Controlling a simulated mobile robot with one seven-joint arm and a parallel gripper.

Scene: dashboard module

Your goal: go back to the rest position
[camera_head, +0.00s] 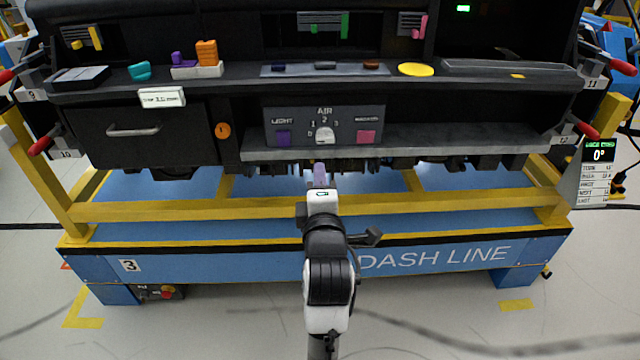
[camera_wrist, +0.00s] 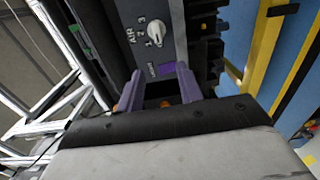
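My gripper (camera_head: 320,172) shows in the head view in front of the dash module, just below the AIR panel (camera_head: 370,118). Its purple fingers also show in the wrist view (camera_wrist: 161,75), spread apart with nothing between them. The panel's white knob (camera_head: 324,136), purple LIGHT button (camera_head: 283,138) and pink button (camera_head: 366,137) are visible. In the wrist view the white knob (camera_wrist: 153,32) and a purple button (camera_wrist: 167,68) lie beyond the fingertips. I cannot tell the exact gap to the panel.
A dark shelf (camera_head: 470,138) juts out right of the panel. A drawer with a handle (camera_head: 134,131) is at left. The yellow frame rail (camera_head: 200,211) and blue DASH LINE beam (camera_head: 230,265) run below. Red-handled clamps (camera_head: 588,131) flank the module. Floor in front looks clear.

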